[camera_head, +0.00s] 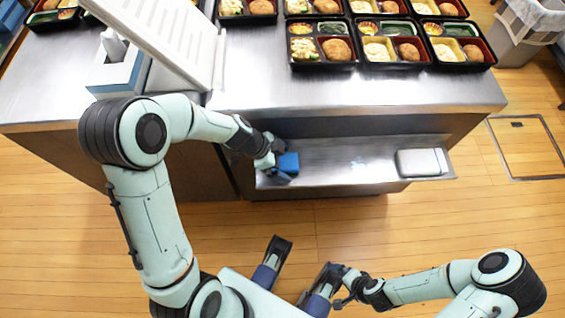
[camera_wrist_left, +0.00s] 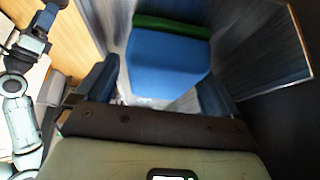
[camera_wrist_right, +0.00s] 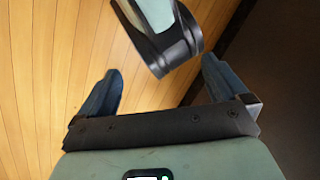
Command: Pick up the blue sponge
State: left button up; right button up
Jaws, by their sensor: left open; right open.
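The blue sponge (camera_head: 290,161) rests on the metal shelf (camera_head: 330,165) below the counter, near the shelf's left end. In the left wrist view the sponge (camera_wrist_left: 168,66) is a blue block with a green layer on its far end. My left gripper (camera_head: 277,161) is at the sponge, partly covering it in the head view. Its fingers (camera_wrist_left: 160,84) are open, one on each side of the sponge's near end; I cannot tell if they touch it. My right gripper (camera_head: 344,288) is low near my base. Its fingers (camera_wrist_right: 162,85) are open and empty.
A white-grey box (camera_head: 421,162) lies at the shelf's right end. Above, the steel counter (camera_head: 370,92) holds several bento trays (camera_head: 322,64) and a tilted white panel (camera_head: 165,35). A bin (camera_head: 522,35) stands at the upper right. The wooden floor ahead is clear.

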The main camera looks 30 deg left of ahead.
aim_at(283, 161)
pick_arm(q)
jog(key=c, duration=1.1)
jog(key=shift+r, duration=0.1)
notch_tip(283, 161, up, 6)
jog(key=shift+r+p, duration=0.2)
jog(key=shift+p, duration=1)
notch_tip(283, 161, up, 14)
jog(key=p, duration=0.3)
jog(key=shift+f, duration=0.25)
pick_arm(e)
jog(key=s+a+r+g, duration=0.1)
jog(key=s+r, duration=0.3)
jog(key=r, duration=0.1)
jog(key=shift+s+a+r+g+y, duration=0.25)
jog(key=shift+r+g+y, duration=0.05)
jog(key=shift+y, duration=0.1)
pick_arm(q)
jog(key=o, duration=0.4)
jog(key=shift+c, duration=1.3)
jog(key=shift+f, duration=0.1)
